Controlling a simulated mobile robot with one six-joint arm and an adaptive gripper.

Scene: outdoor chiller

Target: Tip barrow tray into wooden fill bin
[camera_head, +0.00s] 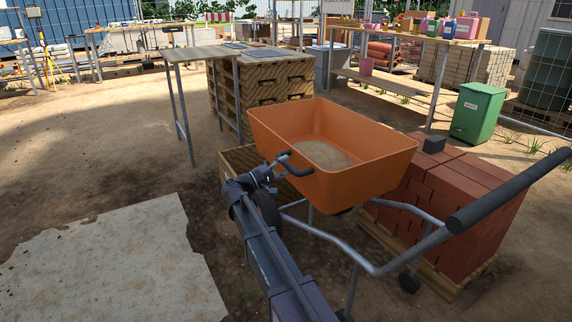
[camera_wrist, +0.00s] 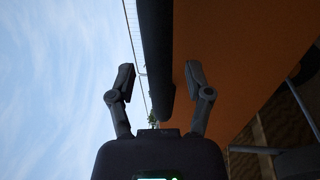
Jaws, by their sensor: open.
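The orange barrow tray (camera_head: 385,165) stands upright in the middle of the head view, with sandy fill (camera_head: 322,154) inside. A low wooden box (camera_head: 236,158), which looks like the fill bin, sits behind and left of it, partly hidden by the tray and my arm. My gripper (camera_head: 299,163) is open at the tray's near left side. In the wrist view, a dark bar (camera_wrist: 157,60) runs between the spread fingers (camera_wrist: 159,75), beside the orange tray wall (camera_wrist: 230,60). I cannot tell whether the bar is a rim or a handle; the fingers look apart from it.
Red bricks (camera_head: 460,205) are stacked on a pallet right of the barrow. The grey barrow frame with its black grip (camera_head: 510,195) reaches toward the near right. Stacked pallets (camera_head: 262,90) and a table (camera_head: 210,53) stand behind. Open dirt lies left, around a pale slab (camera_head: 115,265).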

